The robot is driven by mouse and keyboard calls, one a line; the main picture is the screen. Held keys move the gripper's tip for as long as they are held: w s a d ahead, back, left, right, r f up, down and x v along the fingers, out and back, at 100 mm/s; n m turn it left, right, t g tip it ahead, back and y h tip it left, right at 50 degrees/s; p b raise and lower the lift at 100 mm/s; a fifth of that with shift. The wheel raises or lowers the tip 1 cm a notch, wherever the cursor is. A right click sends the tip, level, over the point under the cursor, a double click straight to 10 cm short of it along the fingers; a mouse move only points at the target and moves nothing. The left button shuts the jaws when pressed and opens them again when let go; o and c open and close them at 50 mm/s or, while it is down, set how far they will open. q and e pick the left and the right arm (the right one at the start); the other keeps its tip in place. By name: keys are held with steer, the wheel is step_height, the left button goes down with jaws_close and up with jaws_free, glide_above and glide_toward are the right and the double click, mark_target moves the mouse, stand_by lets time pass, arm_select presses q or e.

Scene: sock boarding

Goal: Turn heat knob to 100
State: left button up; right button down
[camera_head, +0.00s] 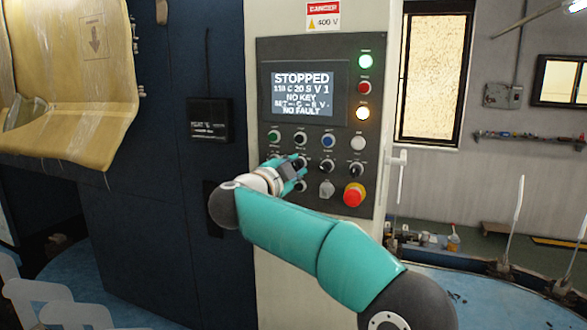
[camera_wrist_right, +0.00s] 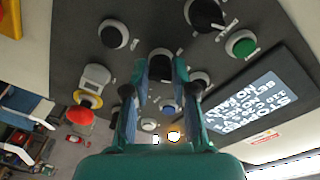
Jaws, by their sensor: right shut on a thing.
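The control panel (camera_head: 262,85) stands ahead, with rows of knobs and buttons under a screen (camera_head: 303,92). The screen reads STOPPED, with "C", "S" and "V" figures, NO KEY and NO FAULT. My right gripper (camera_head: 295,168) is at the left part of the knob rows and partly covers them. In the right wrist view my right gripper (camera_wrist_right: 160,68) has its two fingers on either side of a dark round knob (camera_wrist_right: 160,58), shut on it. The knob's label and scale are too small to read, so its setting cannot be told. My left gripper is out of view.
A red emergency button (camera_head: 354,194) and a grey switch (camera_head: 327,189) sit right of the gripper. Green (camera_head: 366,61) and amber (camera_head: 362,113) lamps are lit. A tan sheet-like part (camera_head: 75,90) hangs at left.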

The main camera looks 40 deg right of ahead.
steer(key=shift+n, duration=1.4)
steer(key=shift+n+t, duration=0.3)
steer(key=shift+n, duration=2.4)
steer(key=c, duration=1)
jaws_free()
steer(key=shift+o, duration=0.2)
steer(key=v, duration=1.2)
steer(key=shift+f, duration=0.25)
